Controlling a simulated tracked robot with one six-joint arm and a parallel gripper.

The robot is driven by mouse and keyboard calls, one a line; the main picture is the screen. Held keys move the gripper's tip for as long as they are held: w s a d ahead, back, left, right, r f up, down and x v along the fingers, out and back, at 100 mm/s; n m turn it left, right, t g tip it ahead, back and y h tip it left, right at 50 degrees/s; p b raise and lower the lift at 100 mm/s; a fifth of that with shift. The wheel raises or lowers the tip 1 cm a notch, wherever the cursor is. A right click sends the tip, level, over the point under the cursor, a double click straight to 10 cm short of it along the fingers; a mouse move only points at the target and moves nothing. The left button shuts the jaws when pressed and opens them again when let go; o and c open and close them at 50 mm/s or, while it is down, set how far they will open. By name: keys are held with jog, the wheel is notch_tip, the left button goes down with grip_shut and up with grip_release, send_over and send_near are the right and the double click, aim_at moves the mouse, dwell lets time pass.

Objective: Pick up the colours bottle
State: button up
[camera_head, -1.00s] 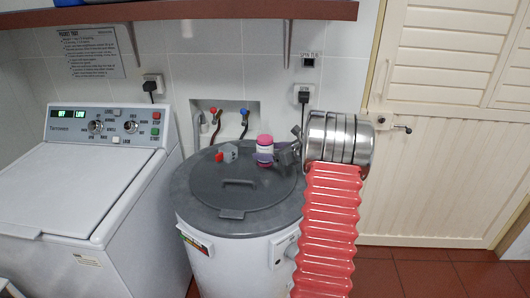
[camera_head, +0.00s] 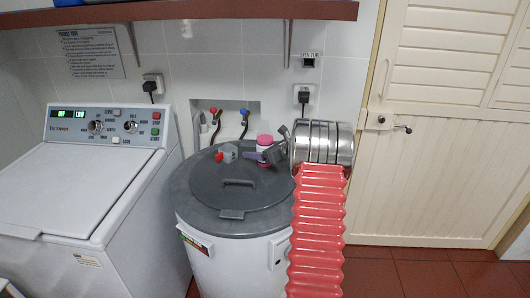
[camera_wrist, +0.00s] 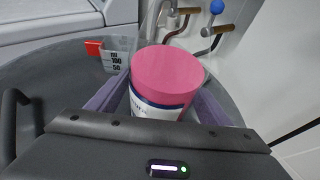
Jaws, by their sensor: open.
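The colours bottle (camera_head: 264,142), with a pink cap and a white label, stands upright on the grey lid of the round white machine. In the wrist view the bottle (camera_wrist: 165,85) is large and stands between my two purple-grey fingers. My gripper (camera_head: 262,155) reaches it from the right, with its jaws open, one finger on either side of the bottle. I cannot tell whether either finger touches it. The lower part of the bottle is hidden by my gripper body in the wrist view.
A measuring cup (camera_wrist: 118,54) with a red part stands close to the left of the bottle; it also shows in the head view (camera_head: 228,153). The grey lid (camera_head: 215,185) has a raised handle. A washing machine (camera_head: 80,180) stands left. Taps (camera_head: 244,112) are on the wall behind.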

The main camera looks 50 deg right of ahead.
aim_at(265, 142)
dwell(0.5)
jog(key=c, duration=1.5)
jog(key=shift+r, duration=0.1)
notch_tip(265, 142, up, 10)
jog(key=shift+f, duration=0.1)
dwell(0.3)
